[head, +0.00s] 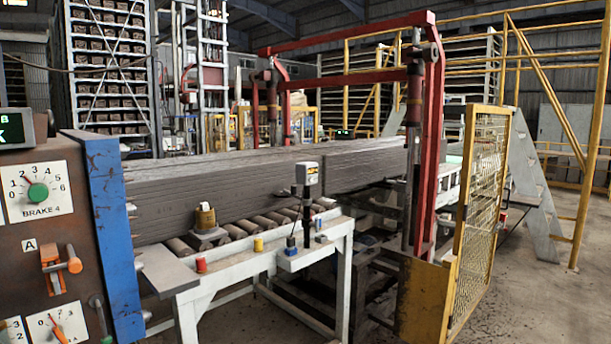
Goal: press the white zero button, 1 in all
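A small pale piece (321,238) sits at the right end of the white bench's front edge, beside a display post. It may be the white zero button, but it is too small to read. My gripper is not in view.
The white bench (335,228) carries rollers, a red knob (201,265), a yellow knob (258,244) and a brass-coloured weight (205,217). Grey clay columns (230,183) lie behind. A brown control panel (75,230) stands left, a yellow mesh gate (482,200) right. Floor is open at lower right.

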